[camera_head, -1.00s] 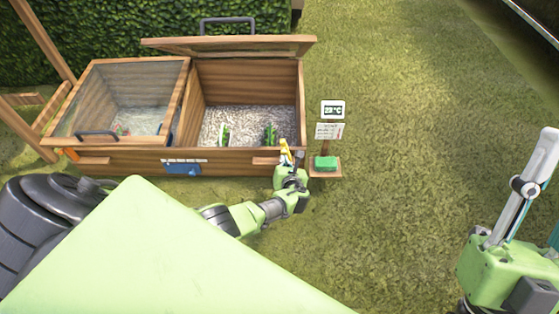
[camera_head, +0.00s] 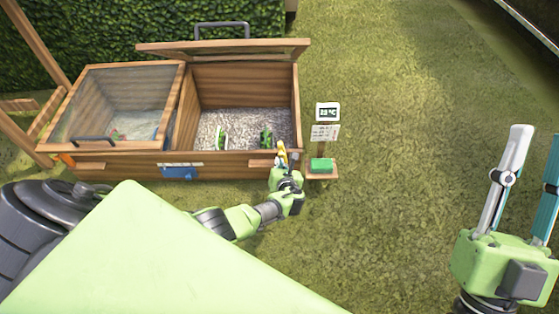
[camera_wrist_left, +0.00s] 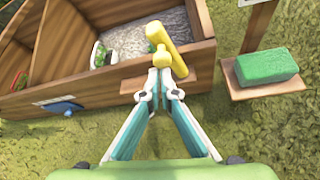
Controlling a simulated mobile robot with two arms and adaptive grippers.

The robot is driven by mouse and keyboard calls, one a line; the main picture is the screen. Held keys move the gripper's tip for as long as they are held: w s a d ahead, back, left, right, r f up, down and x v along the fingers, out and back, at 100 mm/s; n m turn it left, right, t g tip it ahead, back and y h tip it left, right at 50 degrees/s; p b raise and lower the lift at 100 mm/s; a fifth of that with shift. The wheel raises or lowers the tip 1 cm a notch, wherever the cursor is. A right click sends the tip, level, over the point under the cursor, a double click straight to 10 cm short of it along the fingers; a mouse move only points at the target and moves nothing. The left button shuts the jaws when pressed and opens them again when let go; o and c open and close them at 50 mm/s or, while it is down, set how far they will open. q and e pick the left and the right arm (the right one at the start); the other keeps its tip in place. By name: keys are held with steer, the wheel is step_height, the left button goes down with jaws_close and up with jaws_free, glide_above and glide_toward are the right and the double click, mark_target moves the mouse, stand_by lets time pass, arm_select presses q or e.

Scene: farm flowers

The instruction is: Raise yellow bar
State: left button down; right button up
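The yellow bar (camera_head: 282,152) is at the front right corner of the open wooden planter box. It shows larger in the left wrist view (camera_wrist_left: 167,47), tilted, with a rounded end towards me. My left gripper (camera_head: 285,165) reaches the bar from the front. In the left wrist view its fingers (camera_wrist_left: 161,78) are drawn together at the bar's near end and appear closed on it. The exact contact is partly hidden. My right gripper (camera_head: 533,140) is at the right edge of the head view, fingers up, apart and empty.
The open planter (camera_head: 243,163) holds gravel and small green-and-white items (camera_head: 221,138). A glass-lidded box (camera_head: 115,152) adjoins it on the left. A green block (camera_head: 321,165) sits on a small wooden shelf beside a sign (camera_head: 327,112). Grass on the right is clear.

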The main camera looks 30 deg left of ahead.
steer(key=shift+w+a+f+g+h+p, duration=0.15)
steer(key=shift+w+f+g+h+p, duration=0.1)
steer(key=shift+w+f+g, duration=0.55)
steer(key=shift+w+a+f+g+h+p, duration=0.2)
steer(key=shift+w+f+g, duration=0.3)
steer(key=shift+w+f, duration=0.45)
steer(key=shift+s+f, duration=0.15)
steer(key=shift+d, duration=0.1)
